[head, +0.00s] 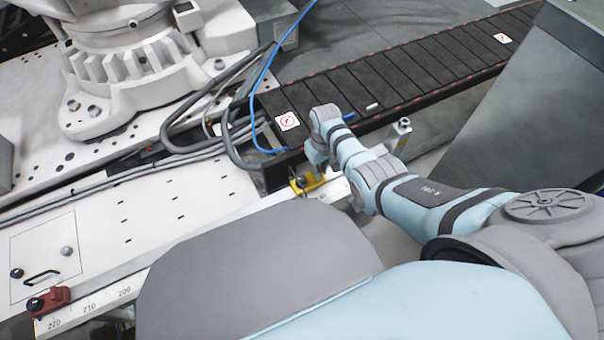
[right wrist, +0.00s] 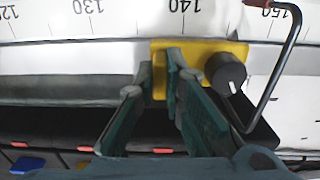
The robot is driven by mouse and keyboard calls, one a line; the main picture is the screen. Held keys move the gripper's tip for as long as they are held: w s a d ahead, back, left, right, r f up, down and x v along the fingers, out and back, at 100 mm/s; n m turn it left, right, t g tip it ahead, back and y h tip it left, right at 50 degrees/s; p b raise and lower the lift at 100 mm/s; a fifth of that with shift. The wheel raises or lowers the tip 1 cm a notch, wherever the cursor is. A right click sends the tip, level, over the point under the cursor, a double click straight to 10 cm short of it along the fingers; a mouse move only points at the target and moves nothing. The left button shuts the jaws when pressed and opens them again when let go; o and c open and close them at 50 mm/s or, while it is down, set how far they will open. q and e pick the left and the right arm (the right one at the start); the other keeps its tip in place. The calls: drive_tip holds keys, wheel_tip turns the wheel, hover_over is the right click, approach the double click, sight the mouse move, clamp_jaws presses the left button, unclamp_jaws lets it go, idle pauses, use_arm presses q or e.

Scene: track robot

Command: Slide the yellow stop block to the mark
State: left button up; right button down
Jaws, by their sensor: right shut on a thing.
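The yellow stop block (head: 298,188) sits on the white scale rail (head: 92,304) near its right end in the head view, partly hidden by my right gripper (head: 315,172). In the right wrist view the stop block (right wrist: 198,52) lies along the scale edge near 140 and has a dark round knob (right wrist: 226,72) on its right part. My right gripper (right wrist: 160,75) is shut on a yellow part of the block at its left end. I cannot make out the mark. My left gripper is not in view.
A red clamp (head: 48,298) sits at the rail's left end, by 220. A bent dark rod (right wrist: 275,75) stands right of the block. Cables (head: 215,85) run beside the white robot base (head: 150,70).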

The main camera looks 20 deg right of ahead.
drive_tip(key=shift+d, duration=0.25)
drive_tip(key=c, duration=1.7)
unclamp_jaws()
drive_tip(key=shift+a, duration=0.1)
wheel_tip(320, 180, up, 12)
